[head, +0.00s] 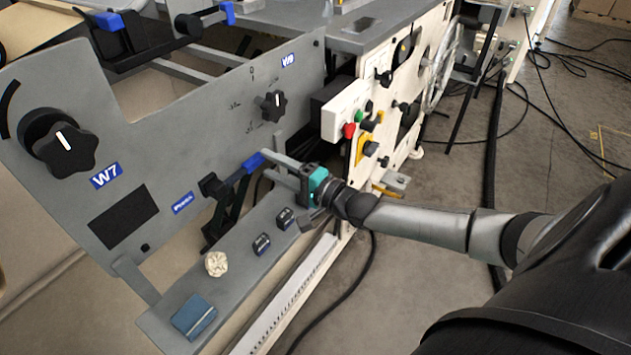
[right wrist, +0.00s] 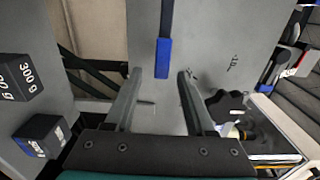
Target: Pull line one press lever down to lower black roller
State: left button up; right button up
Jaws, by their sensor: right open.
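A lever with a blue grip (head: 252,163) sticks out from a black pivot low on the grey machine panel (head: 190,115). Its blue end also shows in the right wrist view (right wrist: 162,58), between the fingertips. My right gripper (head: 268,166) is open with its fingers on either side of the blue end; a gap shows on each side and I see no grip. I cannot tell whether this is the line one press lever, as its small label is unreadable. Black linkage shows below the lever, but I cannot make out the black roller. My left gripper is out of view.
Black weights (head: 262,244), a crumpled pale ball (head: 216,263) and a blue block (head: 194,316) sit on the grey ledge below. A black star knob (head: 273,105) is above the gripper. A white control panel (head: 357,122) with buttons stands close to its right.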

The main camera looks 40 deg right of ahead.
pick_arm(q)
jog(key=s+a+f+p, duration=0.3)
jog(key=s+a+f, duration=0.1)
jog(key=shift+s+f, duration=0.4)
pick_arm(e)
jog(key=v, duration=1.1)
jog(key=shift+s, duration=0.25)
